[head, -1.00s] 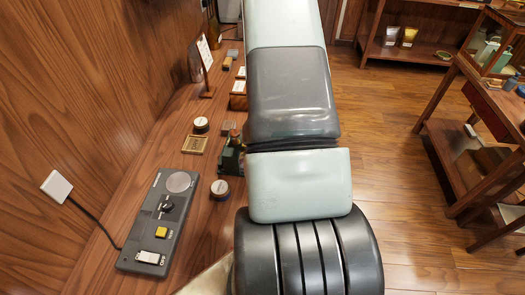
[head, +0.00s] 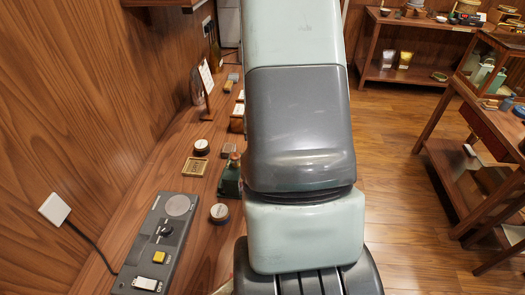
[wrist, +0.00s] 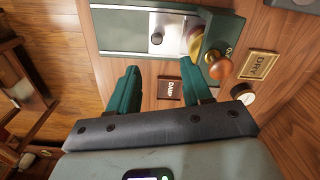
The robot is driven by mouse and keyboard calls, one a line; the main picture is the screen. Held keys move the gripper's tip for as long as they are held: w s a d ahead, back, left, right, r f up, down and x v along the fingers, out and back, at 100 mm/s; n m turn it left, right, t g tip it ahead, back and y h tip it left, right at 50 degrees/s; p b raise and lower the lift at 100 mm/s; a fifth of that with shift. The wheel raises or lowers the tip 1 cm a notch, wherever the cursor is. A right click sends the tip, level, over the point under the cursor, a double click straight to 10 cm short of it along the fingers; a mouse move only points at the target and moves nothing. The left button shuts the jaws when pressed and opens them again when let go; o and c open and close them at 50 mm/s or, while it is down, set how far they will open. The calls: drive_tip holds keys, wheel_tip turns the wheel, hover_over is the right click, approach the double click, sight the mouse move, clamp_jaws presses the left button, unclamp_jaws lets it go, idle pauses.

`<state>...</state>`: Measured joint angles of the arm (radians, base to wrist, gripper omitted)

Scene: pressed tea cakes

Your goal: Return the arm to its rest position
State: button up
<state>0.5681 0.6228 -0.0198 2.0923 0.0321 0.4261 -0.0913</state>
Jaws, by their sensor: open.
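My arm (head: 300,130) runs up the middle of the head view and hides much of the bench behind it. My gripper (wrist: 160,88) is not visible there. In the wrist view its two teal fingers are spread wide apart with nothing between them. Beyond the fingertips is a green device with an orange-brown knob (wrist: 221,69), beside a green panel with a steel plate (wrist: 165,30). A dark plaque marked DAMP (wrist: 170,88) lies beyond the gap between the fingers. A gold plaque marked DRY (wrist: 259,65) is to the right.
A wood wall (head: 80,120) borders the left. Open floor (head: 395,180) lies right of my arm, before wooden shelving (head: 450,160).

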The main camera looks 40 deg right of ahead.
drive_tip(key=shift+r, duration=0.1)
drive_tip(key=a+r+n+t, duration=0.1)
drive_tip(key=a+r, duration=0.5)
drive_tip(key=r, duration=0.3)
drive_tip(key=a+r+n+t, duration=0.1)
drive_tip(key=a+r+n, duration=0.1)
drive_tip(key=a+r, duration=0.55)
drive_tip(key=s+a+r+n+t, duration=0.3)
drive_tip(key=s+a+r, duration=0.6)
drive_tip(key=s+r, duration=0.4)
drive_tip(key=shift+s+a+r+t, duration=0.25)
drive_tip(key=shift+s+a+t, duration=0.1)
drive_tip(key=shift+s, duration=0.3)
